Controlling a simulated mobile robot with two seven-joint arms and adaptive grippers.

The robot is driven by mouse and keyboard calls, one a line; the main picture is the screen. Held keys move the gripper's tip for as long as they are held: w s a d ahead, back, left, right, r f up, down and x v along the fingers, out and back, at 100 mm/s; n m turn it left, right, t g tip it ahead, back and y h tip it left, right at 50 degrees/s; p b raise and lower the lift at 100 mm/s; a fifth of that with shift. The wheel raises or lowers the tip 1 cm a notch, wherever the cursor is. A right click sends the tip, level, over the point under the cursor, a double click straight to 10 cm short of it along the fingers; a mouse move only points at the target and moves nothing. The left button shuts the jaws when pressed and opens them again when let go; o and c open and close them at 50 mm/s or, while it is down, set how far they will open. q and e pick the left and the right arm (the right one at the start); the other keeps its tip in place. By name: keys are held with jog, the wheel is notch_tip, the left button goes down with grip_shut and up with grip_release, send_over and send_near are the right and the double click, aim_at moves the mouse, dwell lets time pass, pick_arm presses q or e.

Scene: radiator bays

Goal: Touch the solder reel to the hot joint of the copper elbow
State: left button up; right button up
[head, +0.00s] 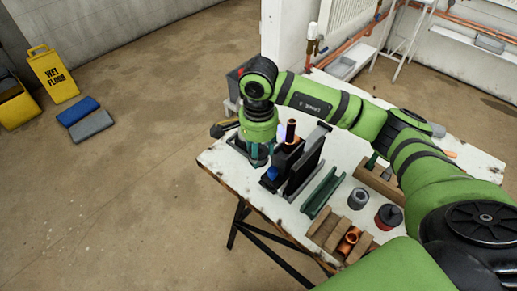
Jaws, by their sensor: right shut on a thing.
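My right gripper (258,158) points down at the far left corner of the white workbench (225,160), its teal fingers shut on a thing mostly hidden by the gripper. Just right of it, an upright copper piece (291,131) stands at a dark vise-like block (300,165); its joint is too small to make out. A copper elbow (348,241) lies between wooden blocks at the near edge. A grey ring-shaped roll (358,198) stands on the bench; I cannot tell whether it is the solder reel. My left gripper is not in view.
A green channel (322,193) and a red tin with black lid (388,216) are on the bench. A wooden rack (378,183) lies beneath my right arm.

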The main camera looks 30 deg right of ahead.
dwell(0.4)
jog(key=shift+b, duration=0.35)
dwell(0.7)
jog(key=shift+a+r+p, duration=0.3)
jog(key=shift+a+r, duration=0.2)
jog(key=shift+s+a+r+p, duration=0.15)
jog(key=shift+a+r+p, duration=0.1)
jog(key=shift+a+r, duration=0.35)
jog(key=shift+s+a+r+p, duration=0.2)
jog(key=shift+a+r, duration=0.2)
jog(key=shift+a, duration=0.25)
jog(key=shift+r, duration=0.1)
jog(key=shift+r+p, duration=0.75)
jog(key=shift+r, duration=1.15)
